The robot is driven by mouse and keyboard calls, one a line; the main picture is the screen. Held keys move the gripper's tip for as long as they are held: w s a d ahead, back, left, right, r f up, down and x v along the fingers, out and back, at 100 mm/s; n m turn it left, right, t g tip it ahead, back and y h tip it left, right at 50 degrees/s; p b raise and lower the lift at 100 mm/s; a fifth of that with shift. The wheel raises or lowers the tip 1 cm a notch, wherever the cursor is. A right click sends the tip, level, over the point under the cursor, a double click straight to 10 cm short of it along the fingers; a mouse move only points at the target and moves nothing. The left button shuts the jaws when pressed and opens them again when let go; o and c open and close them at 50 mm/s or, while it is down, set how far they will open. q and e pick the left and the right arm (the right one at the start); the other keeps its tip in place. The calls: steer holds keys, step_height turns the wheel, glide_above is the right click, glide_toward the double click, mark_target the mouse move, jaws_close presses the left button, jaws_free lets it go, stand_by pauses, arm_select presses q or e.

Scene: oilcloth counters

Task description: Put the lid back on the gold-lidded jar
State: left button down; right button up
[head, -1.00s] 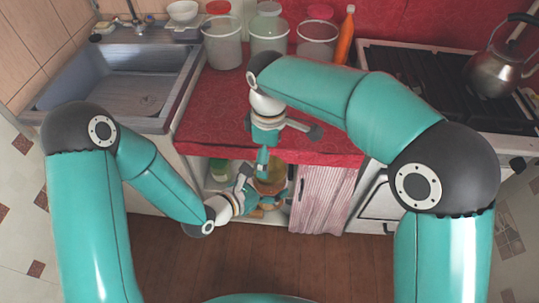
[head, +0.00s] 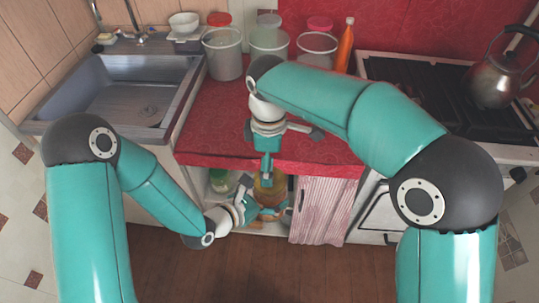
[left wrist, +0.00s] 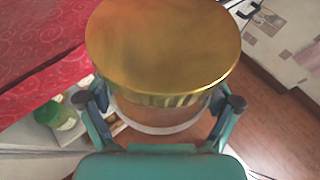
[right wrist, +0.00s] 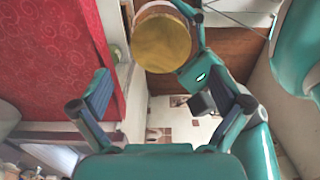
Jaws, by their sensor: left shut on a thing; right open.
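The jar (head: 268,192) is held in front of the counter, below its front edge. My left gripper (head: 250,209) is shut on the jar's side. In the left wrist view the gold lid (left wrist: 163,45) covers the jar's top, with a strip of the glass (left wrist: 160,115) showing below it. I cannot tell whether the lid is fully seated. In the right wrist view the lid (right wrist: 162,43) faces me, at the top beyond my right fingers. My right gripper (right wrist: 163,95) is open and empty. In the head view it points down above the jar.
The red counter (head: 215,125) has clear room at its front. Several tubs (head: 223,58) and an orange bottle (head: 345,45) stand at the back. The sink (head: 125,95) is left, the stove with a kettle (head: 492,82) right. A green-lidded jar (head: 222,182) stands on the shelf below.

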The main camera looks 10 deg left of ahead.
mark_target(270, 196)
steer(key=shift+f, duration=3)
steer(key=c, duration=1.1)
steer(key=m, duration=0.3)
steer(key=shift+c, duration=0.2)
steer(key=shift+w, duration=0.1)
steer(key=o, duration=1.1)
steer(key=shift+o, duration=0.2)
